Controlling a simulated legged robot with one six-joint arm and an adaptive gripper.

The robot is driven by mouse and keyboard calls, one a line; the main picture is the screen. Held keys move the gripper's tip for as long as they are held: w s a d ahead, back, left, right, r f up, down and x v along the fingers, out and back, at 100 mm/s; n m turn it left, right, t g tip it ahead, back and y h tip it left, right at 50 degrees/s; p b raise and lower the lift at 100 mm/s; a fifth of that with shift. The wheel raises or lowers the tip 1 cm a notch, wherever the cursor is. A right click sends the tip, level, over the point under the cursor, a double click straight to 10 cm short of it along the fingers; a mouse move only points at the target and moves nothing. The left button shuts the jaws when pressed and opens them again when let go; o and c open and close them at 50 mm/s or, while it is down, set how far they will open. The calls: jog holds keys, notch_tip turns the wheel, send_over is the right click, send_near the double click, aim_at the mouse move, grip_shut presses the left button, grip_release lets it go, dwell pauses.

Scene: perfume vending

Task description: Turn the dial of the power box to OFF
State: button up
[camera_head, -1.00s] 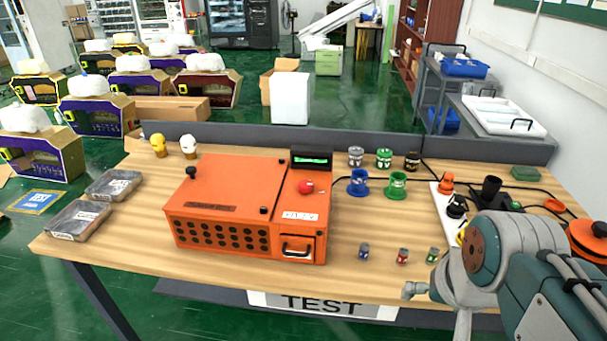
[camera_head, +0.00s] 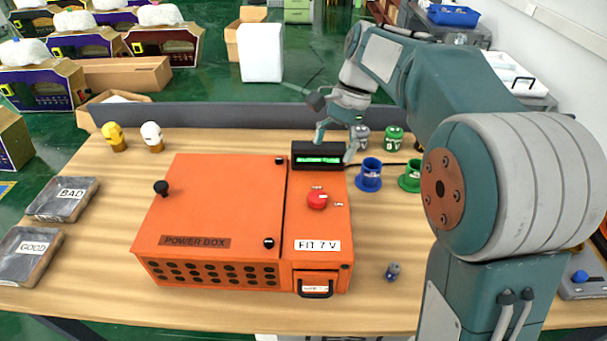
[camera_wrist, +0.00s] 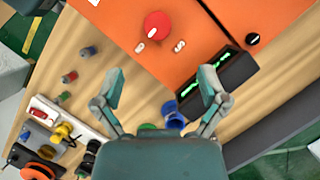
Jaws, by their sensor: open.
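The orange power box (camera_head: 215,205) stands on the wooden table. Its red dial (camera_head: 318,200) is on the narrow right part of the top, with small white labels around it that I cannot read. The dial also shows at the top of the wrist view (camera_wrist: 157,23), its white pointer aimed toward the lower-left label. My gripper (camera_head: 336,144) is open and empty, above the black display with green lit text (camera_head: 318,158), behind the dial in the head view. In the wrist view the spread fingers (camera_wrist: 161,84) are apart from the dial.
Blue (camera_head: 369,175) and green (camera_head: 409,178) spools stand right of the box, partly near my arm. A black knob (camera_head: 161,188) rises from the box lid. BAD (camera_head: 62,200) and GOOD (camera_head: 30,256) trays lie left.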

aim_at(318, 196)
jog(key=x, duration=1)
jog(key=shift+a, duration=0.1)
jog(key=shift+f, duration=0.35)
jog(key=shift+d, duration=0.35)
jog(key=shift+a, duration=0.1)
jog(key=c, duration=1.2)
